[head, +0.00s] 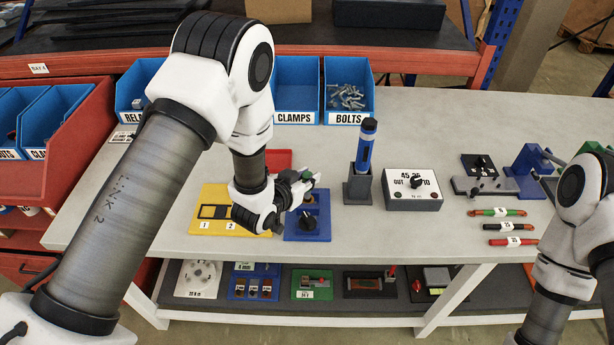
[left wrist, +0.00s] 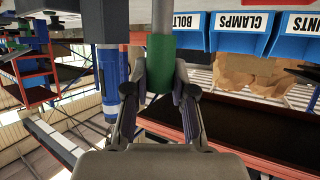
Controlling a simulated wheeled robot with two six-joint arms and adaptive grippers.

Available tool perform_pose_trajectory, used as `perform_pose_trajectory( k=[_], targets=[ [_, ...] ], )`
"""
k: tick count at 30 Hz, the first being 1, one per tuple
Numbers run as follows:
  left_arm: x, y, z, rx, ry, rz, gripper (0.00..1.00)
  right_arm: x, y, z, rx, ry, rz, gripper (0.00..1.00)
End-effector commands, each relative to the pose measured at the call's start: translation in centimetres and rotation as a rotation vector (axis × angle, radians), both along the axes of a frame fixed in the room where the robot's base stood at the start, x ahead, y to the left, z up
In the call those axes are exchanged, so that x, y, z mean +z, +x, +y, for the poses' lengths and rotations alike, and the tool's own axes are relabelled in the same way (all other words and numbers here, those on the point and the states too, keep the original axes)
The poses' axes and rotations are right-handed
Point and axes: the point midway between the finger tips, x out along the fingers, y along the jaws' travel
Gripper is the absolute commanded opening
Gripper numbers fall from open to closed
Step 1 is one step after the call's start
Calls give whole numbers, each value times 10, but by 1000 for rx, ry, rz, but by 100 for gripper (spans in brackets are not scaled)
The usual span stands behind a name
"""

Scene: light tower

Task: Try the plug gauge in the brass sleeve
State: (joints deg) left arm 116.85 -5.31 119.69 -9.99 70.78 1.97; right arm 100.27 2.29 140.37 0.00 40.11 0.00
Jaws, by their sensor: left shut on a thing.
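My left gripper (head: 304,185) is shut on the green handle of the plug gauge, above the blue fixture plate (head: 322,233). In the left wrist view the green handle (left wrist: 160,66) sits between the fingers, and a grey rod (left wrist: 162,18) extends from it. The brass sleeve cannot be clearly made out; a small brownish part (head: 309,198) shows under the gripper, over a dark round seat on the blue plate. Whether the gauge touches it cannot be told. My right gripper is out of view; only its arm shows at the right.
A blue cylinder (head: 367,145) stands in a grey holder (head: 357,188) right of the gripper. A meter box (head: 412,190) is further right. A yellow plate (head: 213,197) lies left. Blue bins (head: 296,85) line the back. Several coloured tools lie at the right.

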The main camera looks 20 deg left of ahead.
Motion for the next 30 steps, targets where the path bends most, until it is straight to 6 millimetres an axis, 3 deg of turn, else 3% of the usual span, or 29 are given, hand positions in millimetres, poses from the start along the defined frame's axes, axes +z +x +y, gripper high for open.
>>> perform_pose_trajectory(
  k=[30],
  targets=[
    [-16,0,0,0,0,-1,0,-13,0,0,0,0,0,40]
  ],
)
